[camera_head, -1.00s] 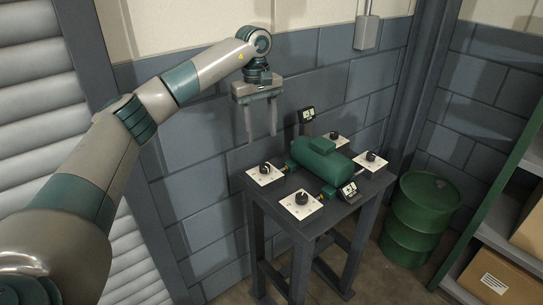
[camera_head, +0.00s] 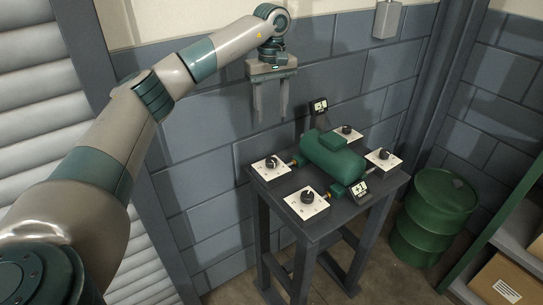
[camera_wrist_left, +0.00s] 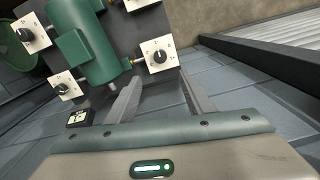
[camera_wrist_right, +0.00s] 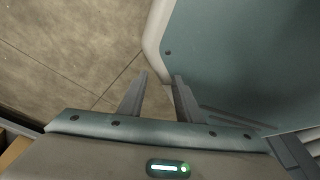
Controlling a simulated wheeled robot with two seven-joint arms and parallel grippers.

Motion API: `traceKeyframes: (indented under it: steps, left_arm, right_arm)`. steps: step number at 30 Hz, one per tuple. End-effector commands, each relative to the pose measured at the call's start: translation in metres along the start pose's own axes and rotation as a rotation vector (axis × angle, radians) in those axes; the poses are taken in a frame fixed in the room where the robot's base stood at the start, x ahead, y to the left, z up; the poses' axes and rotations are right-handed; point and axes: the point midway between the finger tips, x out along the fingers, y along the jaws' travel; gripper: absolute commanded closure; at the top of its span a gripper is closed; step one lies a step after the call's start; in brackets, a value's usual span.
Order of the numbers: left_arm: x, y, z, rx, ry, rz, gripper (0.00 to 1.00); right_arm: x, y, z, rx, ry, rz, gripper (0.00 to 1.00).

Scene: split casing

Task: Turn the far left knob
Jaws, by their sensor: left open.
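The far left knob (camera_head: 271,162) is a black dial on a white marked plate, at the left corner of the dark table (camera_head: 330,219). My left gripper (camera_head: 271,119) is open and empty, fingers pointing down, above and apart from this knob on the wall side. In the left wrist view the knob (camera_wrist_left: 160,55) shows beyond the fingertips of the left gripper (camera_wrist_left: 160,74), not between the fingers. My right gripper (camera_wrist_right: 160,75) shows only in its own wrist view, open and empty beside a teal and pale surface over the floor.
A green casing (camera_head: 333,156) lies mid-table, between the far left knob, near left knob (camera_head: 307,198), far right knob (camera_head: 347,130) and near right knob (camera_head: 384,154). Small displays (camera_head: 319,106) (camera_head: 360,188) stand beside it. A green drum (camera_head: 432,215) stands right.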

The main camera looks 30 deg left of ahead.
Motion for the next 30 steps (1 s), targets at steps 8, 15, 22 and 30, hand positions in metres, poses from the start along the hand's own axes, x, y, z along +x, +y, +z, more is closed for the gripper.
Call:
traceKeyframes:
  steps: [8,15,22,30]
  left_arm:
    - [0.031,-0.001,0.000,0.000,-0.001,-0.002,0.52]
    - [0.073,-0.001,0.000,0.000,-0.001,-0.004,0.52]
    - [0.114,-0.001,0.001,0.000,-0.002,-0.004,0.52]
    - [0.153,0.000,0.000,-0.001,-0.001,-0.001,0.52]
  right_arm:
    - [-0.009,0.003,0.024,0.000,-0.059,0.003,0.69]
    - [-0.023,0.014,0.068,0.003,-0.159,0.015,0.69]
    - [-0.035,0.014,0.070,0.004,-0.174,0.015,0.69]
    - [-0.045,0.010,0.062,0.005,-0.163,0.011,0.69]
